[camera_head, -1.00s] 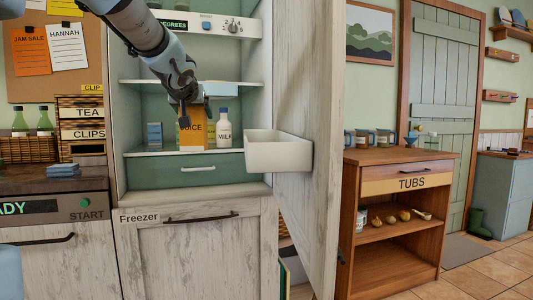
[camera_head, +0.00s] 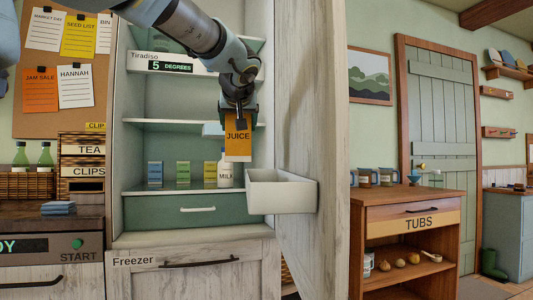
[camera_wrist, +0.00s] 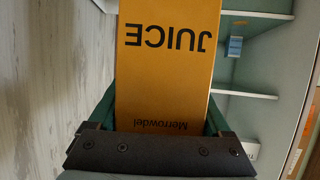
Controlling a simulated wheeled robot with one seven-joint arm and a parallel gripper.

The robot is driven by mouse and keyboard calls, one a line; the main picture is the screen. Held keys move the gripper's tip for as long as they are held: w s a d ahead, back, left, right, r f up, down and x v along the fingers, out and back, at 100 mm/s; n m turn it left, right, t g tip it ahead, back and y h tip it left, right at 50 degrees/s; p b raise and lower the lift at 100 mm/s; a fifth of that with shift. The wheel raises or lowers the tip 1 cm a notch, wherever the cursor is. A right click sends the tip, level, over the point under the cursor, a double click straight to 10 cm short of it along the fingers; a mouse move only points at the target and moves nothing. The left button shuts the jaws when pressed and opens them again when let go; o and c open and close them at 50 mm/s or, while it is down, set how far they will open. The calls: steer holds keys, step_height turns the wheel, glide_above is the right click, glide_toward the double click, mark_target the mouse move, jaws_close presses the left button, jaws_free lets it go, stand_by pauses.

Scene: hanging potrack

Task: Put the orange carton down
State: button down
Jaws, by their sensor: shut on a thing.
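The orange carton (camera_head: 238,142), marked JUICE, hangs upright in my gripper (camera_head: 238,108). The gripper is shut on its upper part, and the carton is in front of the open fridge, above the lower shelf. In the wrist view the carton (camera_wrist: 168,60) fills the middle between the two fingers (camera_wrist: 165,125). A white milk bottle (camera_head: 225,172) stands on the lower shelf (camera_head: 140,188), below and just left of the carton, partly hidden by it.
The white door bin (camera_head: 282,192) on the open fridge door (camera_head: 312,130) is just below right of the carton. Small blue (camera_head: 155,173), green (camera_head: 183,172) and yellow (camera_head: 210,171) boxes stand on the lower shelf. The wooden TUBS cabinet (camera_head: 408,212) stands at right.

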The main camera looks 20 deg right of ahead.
steer(key=s+d, duration=0.2)
steer(key=d, duration=0.5)
step_height(320, 180, down, 7)
steer(key=shift+s, duration=0.2)
jaws_free()
steer(key=b+v, duration=0.1)
steer(key=v, duration=1.1)
